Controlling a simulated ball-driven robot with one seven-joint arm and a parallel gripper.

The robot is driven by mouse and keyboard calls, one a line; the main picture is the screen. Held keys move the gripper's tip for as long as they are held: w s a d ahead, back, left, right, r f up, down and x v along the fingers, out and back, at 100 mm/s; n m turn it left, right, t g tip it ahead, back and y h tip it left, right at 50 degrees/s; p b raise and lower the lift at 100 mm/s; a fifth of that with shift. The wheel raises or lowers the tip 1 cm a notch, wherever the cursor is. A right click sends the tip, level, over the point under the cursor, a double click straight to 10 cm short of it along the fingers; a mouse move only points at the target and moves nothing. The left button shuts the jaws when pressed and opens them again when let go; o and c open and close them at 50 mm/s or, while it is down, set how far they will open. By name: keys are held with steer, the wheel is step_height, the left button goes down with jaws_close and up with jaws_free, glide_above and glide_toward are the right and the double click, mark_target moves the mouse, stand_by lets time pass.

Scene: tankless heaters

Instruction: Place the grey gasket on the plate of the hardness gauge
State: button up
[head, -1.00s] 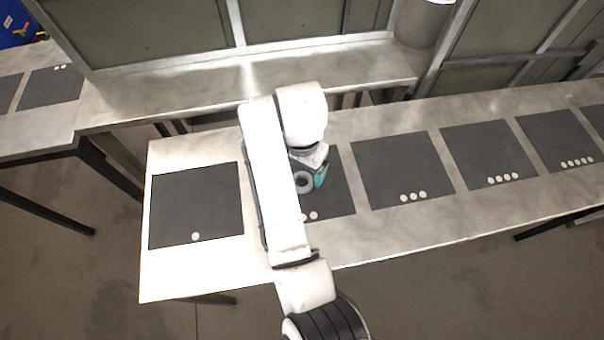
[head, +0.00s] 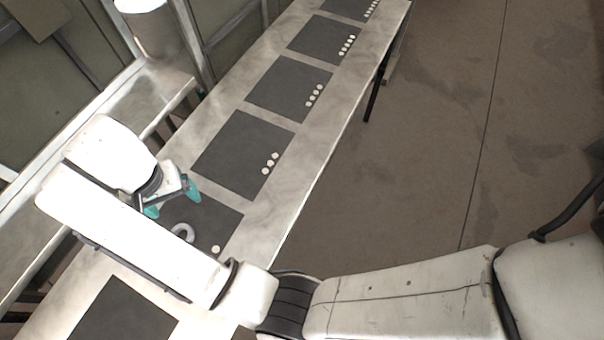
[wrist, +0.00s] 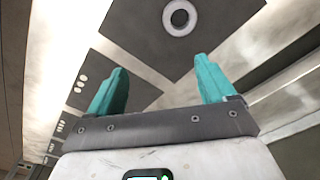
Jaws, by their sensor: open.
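My gripper (head: 172,200) has teal fingers. They stand apart in the wrist view (wrist: 160,65) with nothing between them. The gripper is near the gasket, above the same mat, and does not hold it. My arm covers part of that mat. I cannot see the hardness gauge or its plate in these frames.
The long pale table (head: 268,206) carries a row of dark mats with white dots, including a three-dot mat (head: 240,150) and a four-dot mat (head: 290,85). These mats look bare. A grey cylindrical container (head: 152,25) stands at the upper left. Open floor (head: 440,130) lies right of the table.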

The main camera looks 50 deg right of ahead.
steer(key=shift+n+t+h, duration=0.5)
steer(key=shift+n+h, duration=0.2)
steer(key=shift+h, duration=0.1)
steer(key=s+d+f, duration=0.2)
steer(key=d, duration=0.5)
steer(key=s+d+f, duration=0.2)
steer(key=d, duration=0.5)
steer(key=s+d+f, duration=0.2)
steer(key=s+d, duration=0.1)
steer(key=d, duration=0.4)
steer(key=shift+d+f, duration=0.1)
steer(key=shift+f, duration=0.1)
steer(key=s+d+f+n, duration=0.1)
steer(key=s+d+f, duration=0.1)
steer(key=s+d, duration=0.4)
steer(key=s, duration=0.5)
steer(key=shift+s+f+n, duration=0.2)
steer(key=shift+f+n, duration=0.1)
steer(key=shift+f, duration=0.05)
steer(key=shift+o, duration=0.6)
steer(key=s+n+y, duration=0.1)
steer(key=s, duration=0.7)
steer(key=shift+s+a+f+y, duration=0.15)
steer(key=shift+s+a+y, duration=0.1)
steer(key=shift+a+y, duration=0.1)
steer(key=shift+s+a, duration=0.1)
